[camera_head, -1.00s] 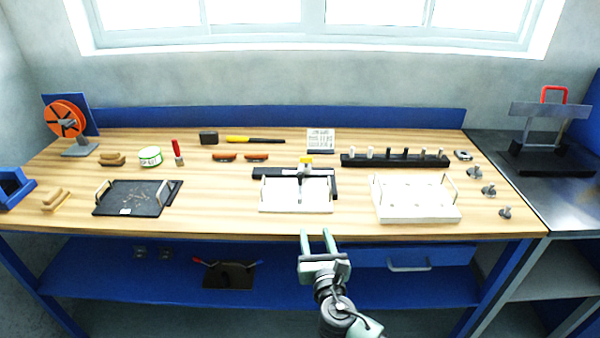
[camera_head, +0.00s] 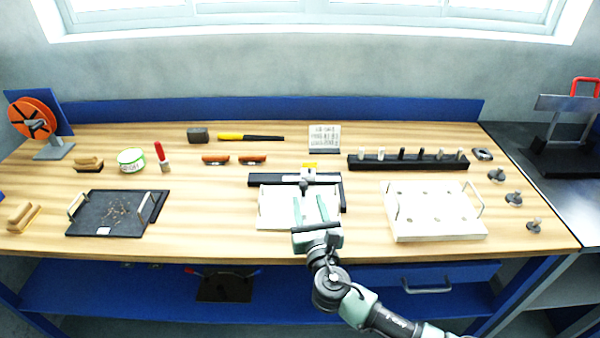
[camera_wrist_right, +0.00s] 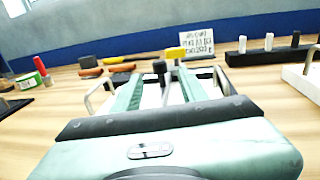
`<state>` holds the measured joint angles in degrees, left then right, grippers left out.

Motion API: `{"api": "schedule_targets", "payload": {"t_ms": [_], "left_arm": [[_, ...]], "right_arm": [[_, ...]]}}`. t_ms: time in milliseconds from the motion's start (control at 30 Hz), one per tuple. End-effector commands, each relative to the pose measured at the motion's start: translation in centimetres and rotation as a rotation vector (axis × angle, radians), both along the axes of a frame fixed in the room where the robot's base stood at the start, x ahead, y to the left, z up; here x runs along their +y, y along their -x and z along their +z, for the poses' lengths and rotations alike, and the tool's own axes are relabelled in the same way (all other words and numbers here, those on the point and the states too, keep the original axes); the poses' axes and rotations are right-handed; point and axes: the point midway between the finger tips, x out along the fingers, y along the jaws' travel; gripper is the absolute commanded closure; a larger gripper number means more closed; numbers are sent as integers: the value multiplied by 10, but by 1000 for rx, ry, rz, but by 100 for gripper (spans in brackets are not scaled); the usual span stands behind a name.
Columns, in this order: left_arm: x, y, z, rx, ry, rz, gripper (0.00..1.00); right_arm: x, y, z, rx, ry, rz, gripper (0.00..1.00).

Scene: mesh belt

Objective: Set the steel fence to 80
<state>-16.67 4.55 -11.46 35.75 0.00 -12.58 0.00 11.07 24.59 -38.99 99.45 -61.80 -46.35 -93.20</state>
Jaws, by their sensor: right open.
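The fence jig stands at the middle of the bench: a white board (camera_head: 272,216) with metal handles and a dark rail (camera_head: 276,179) across its back. A grey slider with a knob (camera_head: 306,178) sits on the rail, with a yellow piece (camera_head: 310,166) behind it. My right gripper (camera_head: 316,206) is open and empty over the board, its fingers pointing toward the rail. In the right wrist view, the dark knob (camera_wrist_right: 159,68) shows between the open fingers (camera_wrist_right: 158,92), farther off. Scale marks are too small to read. My left gripper is not in view.
A white tray with holes (camera_head: 436,228) stands to the right and a black tray (camera_head: 90,225) to the left. Behind are a black peg rack (camera_head: 408,162), a printed card (camera_head: 324,138) and brown-handled tools (camera_head: 252,160). Bare wood lies between the jig and both trays.

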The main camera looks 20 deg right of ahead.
Motion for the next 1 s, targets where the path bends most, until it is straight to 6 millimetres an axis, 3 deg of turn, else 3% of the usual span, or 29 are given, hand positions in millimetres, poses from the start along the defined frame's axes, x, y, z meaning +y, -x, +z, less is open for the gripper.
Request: {"api": "schedule_targets", "payload": {"t_ms": [167, 400, 500, 933, 1000], "left_arm": [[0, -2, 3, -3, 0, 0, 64], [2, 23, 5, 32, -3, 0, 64], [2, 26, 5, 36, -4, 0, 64], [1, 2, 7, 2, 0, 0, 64], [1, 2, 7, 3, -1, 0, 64]], "right_arm": [[-2, -15, 1, -1, 1, -1, 57], [-7, -54, 2, -1, 0, -1, 57], [-8, -66, 0, -1, 1, 0, 57], [-9, -77, -1, 0, -1, 1, 57], [-9, -77, -1, 0, -1, 1, 77]]}}
